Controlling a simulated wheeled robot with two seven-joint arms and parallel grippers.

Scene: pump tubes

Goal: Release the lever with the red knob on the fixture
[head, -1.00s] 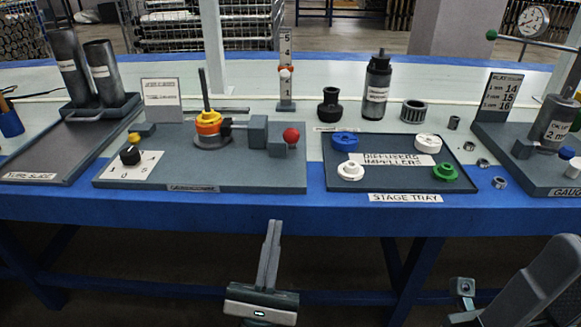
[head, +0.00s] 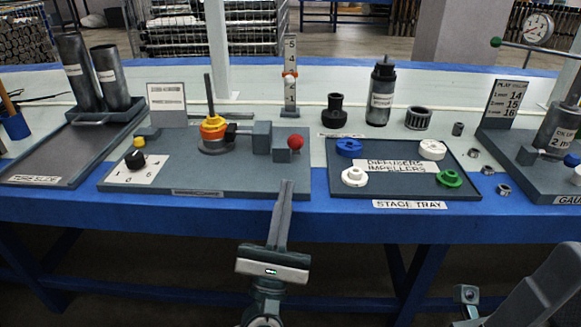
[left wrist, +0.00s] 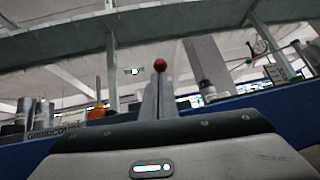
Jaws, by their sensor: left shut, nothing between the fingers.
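The red knob (head: 295,142) sits on the lever at the right end of the grey fixture (head: 230,178), beside a grey block (head: 262,137). A clamp bar runs from that block to the orange and yellow part (head: 213,127) around an upright dark rod. My left gripper (head: 288,184) is shut and empty, its fingers pointing up and away at the fixture's front edge, below the knob and apart from it. In the left wrist view the red knob (left wrist: 160,65) shows just beyond the fingertips (left wrist: 159,76). My right gripper is not seen.
The stage tray (head: 470,182) with coloured impellers lies right of the fixture. A black knob (head: 135,160) stands on a numbered plate at the fixture's left. The tube tray (head: 40,165) is farther left. The blue table edge (head: 250,210) runs in front.

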